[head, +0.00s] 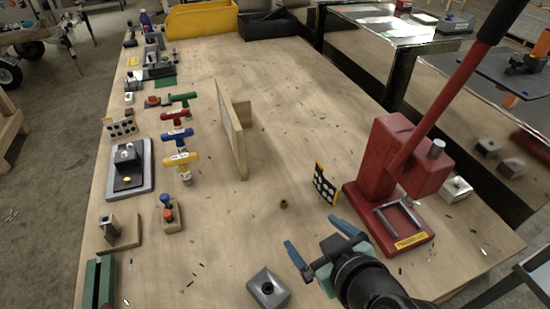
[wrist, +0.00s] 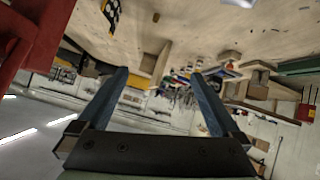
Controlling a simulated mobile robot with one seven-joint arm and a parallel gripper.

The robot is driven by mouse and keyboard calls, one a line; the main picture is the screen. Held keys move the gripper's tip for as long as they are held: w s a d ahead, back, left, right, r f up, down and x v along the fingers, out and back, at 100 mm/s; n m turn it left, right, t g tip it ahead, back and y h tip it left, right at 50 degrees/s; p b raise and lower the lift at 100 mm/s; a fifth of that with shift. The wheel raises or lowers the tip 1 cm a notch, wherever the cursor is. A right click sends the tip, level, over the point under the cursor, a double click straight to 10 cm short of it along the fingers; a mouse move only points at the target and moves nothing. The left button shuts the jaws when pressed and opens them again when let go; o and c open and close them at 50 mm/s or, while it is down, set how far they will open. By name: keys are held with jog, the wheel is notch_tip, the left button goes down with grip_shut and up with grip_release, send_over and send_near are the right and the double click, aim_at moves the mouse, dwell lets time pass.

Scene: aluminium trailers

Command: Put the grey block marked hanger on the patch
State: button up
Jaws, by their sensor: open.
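A grey block (head: 268,287) with a dark spot on top sits on the wooden table near the front edge. No marking reading hanger is legible on it. My gripper (head: 312,234) is open and empty above the table, up and to the right of this block and apart from it. In the wrist view, my gripper's two blue fingers (wrist: 158,75) are spread with nothing between them. A flat green area (head: 165,83) lies at the table's far left; I cannot tell whether it is the patch.
A red lever press (head: 385,165) stands right of my gripper, with a dotted card (head: 325,184) beside it. An upright wooden board (head: 232,130) stands mid-table. Coloured T-handles (head: 178,137) and fixtures line the left edge.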

jog(key=w+a+r+m+t+h, duration=0.1)
jog(key=w+r+t, duration=0.15)
jog(key=r, duration=0.65)
jog(key=w+a+r+m+t+h, duration=0.1)
jog(key=r+t, duration=0.2)
jog(key=r, duration=0.6)
jog(key=w+a+r+m+t+h, duration=0.1)
jog(key=w+r+t, duration=0.15)
jog(key=r, duration=0.65)
jog(key=s+a+r+m+t, duration=0.1)
jog(key=s+r+t, duration=0.3)
jog(key=r, duration=0.6)
jog(key=s+a+r+m+t, duration=0.2)
jog(key=s+r, duration=0.4)
jog(key=r, duration=0.4)
jog(key=a+t, duration=0.1)
jog(key=t, duration=0.1)
jog(key=shift+s+a+r+t, duration=0.25)
jog(key=shift+s+a+t, duration=0.05)
jog(key=shift+a+t, duration=0.1)
